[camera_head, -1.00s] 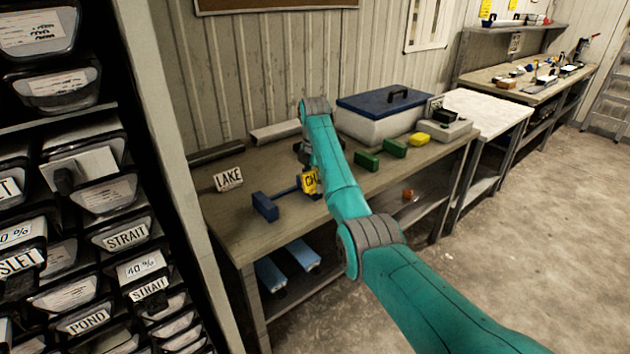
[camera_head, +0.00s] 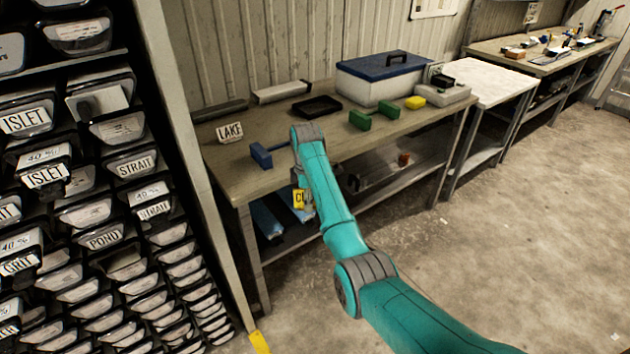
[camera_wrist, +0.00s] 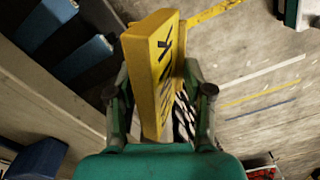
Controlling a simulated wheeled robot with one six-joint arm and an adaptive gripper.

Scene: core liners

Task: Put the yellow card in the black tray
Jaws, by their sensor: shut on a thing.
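The yellow card (camera_head: 299,198), with dark lettering, shows in front of the bench's front edge in the head view. In the wrist view the yellow card (camera_wrist: 158,70) stands between the fingers of my gripper (camera_wrist: 160,95), which is shut on it. In the head view my gripper is mostly hidden behind my teal arm. The black tray (camera_head: 316,107) lies on the bench top, behind and above my arm in the picture. It looks empty. The card is apart from the tray and lower in the picture.
The wooden bench (camera_head: 225,180) holds a LAKE sign (camera_head: 230,132), a blue block piece (camera_head: 262,155), green blocks (camera_head: 360,120), a yellow block (camera_head: 414,102) and a blue-lidded box (camera_head: 385,75). Blue items (camera_head: 266,218) lie on the lower shelf. A bin rack (camera_head: 100,200) stands at left.

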